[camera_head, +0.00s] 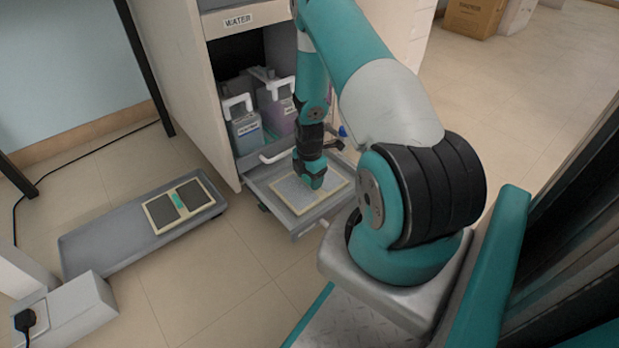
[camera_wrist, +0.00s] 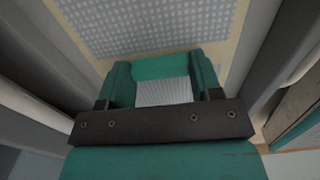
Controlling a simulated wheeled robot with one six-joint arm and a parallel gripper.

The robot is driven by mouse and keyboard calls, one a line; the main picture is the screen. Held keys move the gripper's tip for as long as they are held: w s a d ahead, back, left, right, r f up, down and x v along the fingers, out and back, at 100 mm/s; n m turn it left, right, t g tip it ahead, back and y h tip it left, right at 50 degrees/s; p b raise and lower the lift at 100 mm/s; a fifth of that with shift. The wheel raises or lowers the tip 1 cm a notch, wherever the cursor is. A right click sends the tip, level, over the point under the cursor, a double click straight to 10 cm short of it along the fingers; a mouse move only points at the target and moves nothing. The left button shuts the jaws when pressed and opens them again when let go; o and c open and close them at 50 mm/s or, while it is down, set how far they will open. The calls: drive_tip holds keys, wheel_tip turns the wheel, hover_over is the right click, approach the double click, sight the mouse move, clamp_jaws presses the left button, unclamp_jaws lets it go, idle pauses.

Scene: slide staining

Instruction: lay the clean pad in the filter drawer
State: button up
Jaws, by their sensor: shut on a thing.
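The clean pad, pale grey mesh in a cream frame (camera_head: 330,200), is inside the outline of the open filter drawer (camera_head: 257,192). The pad also fills the top of the wrist view (camera_wrist: 150,25). My gripper (camera_head: 314,183) points down over the pad's middle. In the wrist view, its fingers (camera_wrist: 165,78) are shut on the pad's teal grip tab (camera_wrist: 165,66). The pad looks flat and level with the drawer. I cannot tell whether it rests fully on the drawer's floor. My gripper hides part of the pad.
A dark grey pad (camera_head: 188,191) with a cream frame and green tab lies on a grey tray (camera_head: 100,245) on the floor at left. Above the drawer, a cabinet labelled WATER (camera_head: 238,21) holds jugs with white handles (camera_head: 247,133). Tiled floor is clear between tray and drawer.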

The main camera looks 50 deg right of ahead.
drive_tip(key=o, duration=0.9)
drive_tip(key=shift+f, duration=0.1)
drive_tip(key=shift+o, duration=0.2)
wheel_tip(320, 180, up, 12)
drive_tip(key=p, duration=0.8)
drive_tip(key=w+a+r+m+t+y, duration=0.1)
drive_tip(key=w+a+r+m, duration=0.1)
drive_tip(key=a+r, duration=0.9)
drive_tip(key=w+a+r+m+y, duration=0.1)
drive_tip(key=w+a+r+m, duration=0.1)
drive_tip(key=a+r, duration=0.9)
drive_tip(key=s+a+r+m+y, duration=0.1)
drive_tip(key=s+a+r+m, duration=0.1)
drive_tip(key=s+a+r, duration=0.4)
drive_tip(key=s+a+r+m+g+y, duration=0.1)
drive_tip(key=s+a+r+m, duration=0.1)
drive_tip(key=s+a+r, duration=0.5)
drive_tip(key=s+a, duration=0.3)
drive_tip(key=s, duration=0.3)
drive_tip(key=shift+s+a+r, duration=0.15)
drive_tip(key=shift+a+r, duration=0.05)
drive_tip(key=shift+r, duration=0.05)
